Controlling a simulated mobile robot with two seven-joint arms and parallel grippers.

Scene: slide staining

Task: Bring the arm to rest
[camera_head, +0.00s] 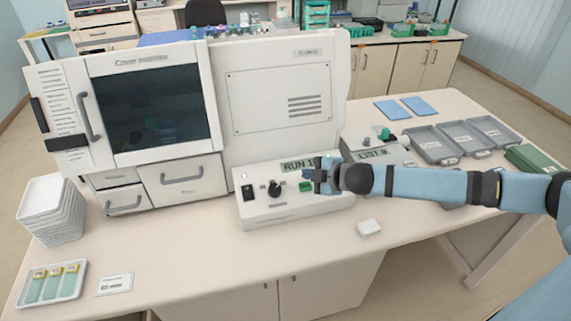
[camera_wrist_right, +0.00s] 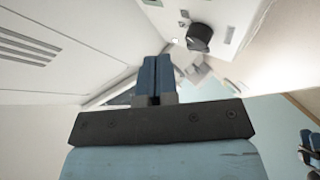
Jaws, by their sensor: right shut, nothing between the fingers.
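My right gripper (camera_head: 308,181) reaches in from the right in the head view and hovers at the control panel (camera_head: 262,208) of the large white stainer. Its tip is by the green button (camera_head: 306,186) and the "RUN" display (camera_head: 297,164), covering part of that display. I cannot tell whether it touches the panel. In the right wrist view its two blue fingers (camera_wrist_right: 156,78) are together with nothing between them. The black knob (camera_wrist_right: 199,37) of the panel shows beyond them.
Left of the panel stand a stack of white trays (camera_head: 52,208) and a tray with several slides (camera_head: 70,290). A small white block (camera_head: 369,228) lies in front of the panel. Grey trays (camera_head: 431,143) and blue pads (camera_head: 393,110) are at right. The front middle of the table is clear.

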